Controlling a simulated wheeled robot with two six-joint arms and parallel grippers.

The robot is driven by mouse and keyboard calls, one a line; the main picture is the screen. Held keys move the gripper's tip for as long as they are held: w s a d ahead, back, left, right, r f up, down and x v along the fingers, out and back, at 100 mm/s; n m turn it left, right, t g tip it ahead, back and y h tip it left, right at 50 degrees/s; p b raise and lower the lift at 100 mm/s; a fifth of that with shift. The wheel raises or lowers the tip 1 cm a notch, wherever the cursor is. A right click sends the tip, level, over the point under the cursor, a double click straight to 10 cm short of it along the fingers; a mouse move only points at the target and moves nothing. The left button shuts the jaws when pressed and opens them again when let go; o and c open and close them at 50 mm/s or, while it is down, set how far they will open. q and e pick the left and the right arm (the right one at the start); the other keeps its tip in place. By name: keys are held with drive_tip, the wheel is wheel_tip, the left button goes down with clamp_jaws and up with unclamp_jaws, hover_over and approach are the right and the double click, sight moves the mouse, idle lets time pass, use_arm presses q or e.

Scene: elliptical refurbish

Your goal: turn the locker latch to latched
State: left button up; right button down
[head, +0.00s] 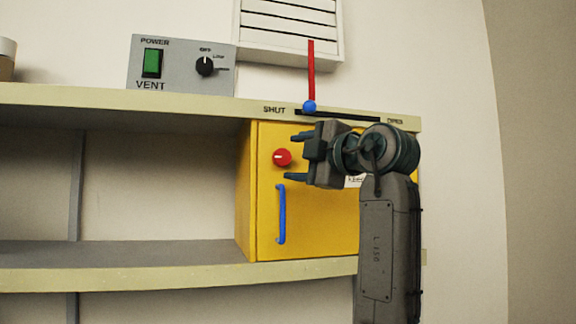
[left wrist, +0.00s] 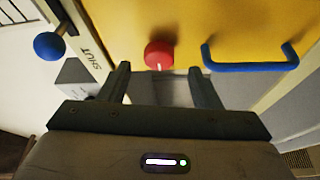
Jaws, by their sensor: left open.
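The locker is a yellow box (head: 268,215) set in the shelf, with a red round latch knob (head: 283,157) and a blue bar handle (head: 281,214) on its front. A pale mark shows on the knob's left side in the head view. My left gripper (head: 290,157) is open, its two fingers above and below the knob's level in that view. In the left wrist view the red knob (left wrist: 159,55) shows just beyond and between the fingertips of the left gripper (left wrist: 159,70). I see no contact. The gripper and arm hide the locker front's right part. My right gripper is not in view.
A red lever with a blue ball (head: 309,106) stands at a slot marked SHUT on the shelf's top edge, close above my gripper. A grey VENT power box (head: 180,65) sits on the shelf (head: 120,97). The shelf bay left of the locker is empty.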

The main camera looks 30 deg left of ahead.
use_arm(q)
drive_tip(key=b+v, duration=0.2)
drive_tip(key=v, duration=0.5)
drive_tip(key=shift+d, duration=0.1)
